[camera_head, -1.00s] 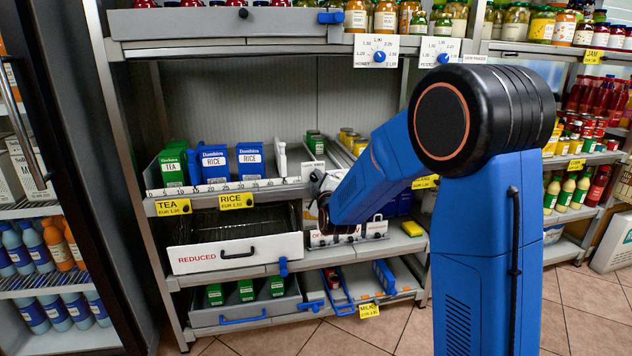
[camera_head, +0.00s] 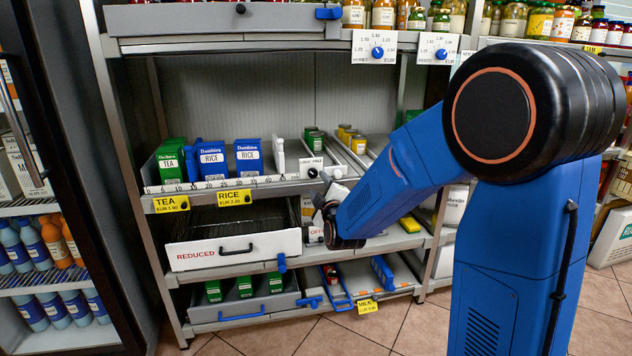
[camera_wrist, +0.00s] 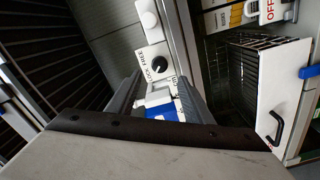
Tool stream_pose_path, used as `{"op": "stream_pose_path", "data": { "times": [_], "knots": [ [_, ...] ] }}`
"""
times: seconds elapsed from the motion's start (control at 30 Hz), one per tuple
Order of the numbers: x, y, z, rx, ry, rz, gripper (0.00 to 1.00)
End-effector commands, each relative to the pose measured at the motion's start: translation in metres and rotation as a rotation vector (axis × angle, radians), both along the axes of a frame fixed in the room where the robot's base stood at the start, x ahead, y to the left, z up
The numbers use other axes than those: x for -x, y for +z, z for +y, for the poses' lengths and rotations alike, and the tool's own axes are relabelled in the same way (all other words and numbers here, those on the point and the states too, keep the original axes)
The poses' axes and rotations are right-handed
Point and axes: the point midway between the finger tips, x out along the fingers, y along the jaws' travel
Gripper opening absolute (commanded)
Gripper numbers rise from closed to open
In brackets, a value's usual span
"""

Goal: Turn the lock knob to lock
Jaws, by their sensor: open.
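The lock knob (camera_wrist: 159,67) is a black round knob on a white plate marked LOCK and FREE. In the wrist view it sits just beyond my fingertips, apart from them. Its pointer direction is too small to read. In the head view the white plate (camera_head: 309,161) is on the shelf front right of the rice, and the knob (camera_head: 312,172) shows small beside my gripper (camera_head: 323,183). In the wrist view my gripper (camera_wrist: 157,84) is open, its two grey fingers apart. A blue and white thing (camera_wrist: 160,103) shows beyond the gap between the fingers.
A white REDUCED drawer (camera_head: 234,251) with a black handle lies below left of my gripper. Rice boxes (camera_head: 212,160) stand on the shelf to the left. The shelf uprights and edges are close by.

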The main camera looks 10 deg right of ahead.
Motion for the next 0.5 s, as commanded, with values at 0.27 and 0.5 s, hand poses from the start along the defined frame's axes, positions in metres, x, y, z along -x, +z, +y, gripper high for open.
{"op": "stream_pose_path", "data": {
  "times": [0.27, 0.5],
  "knots": [
    [0.056, 0.001, 0.0, 0.0, 0.001, 0.0, 0.47],
    [0.087, 0.0, 0.001, 0.001, 0.002, -0.001, 0.47]
  ]
}}
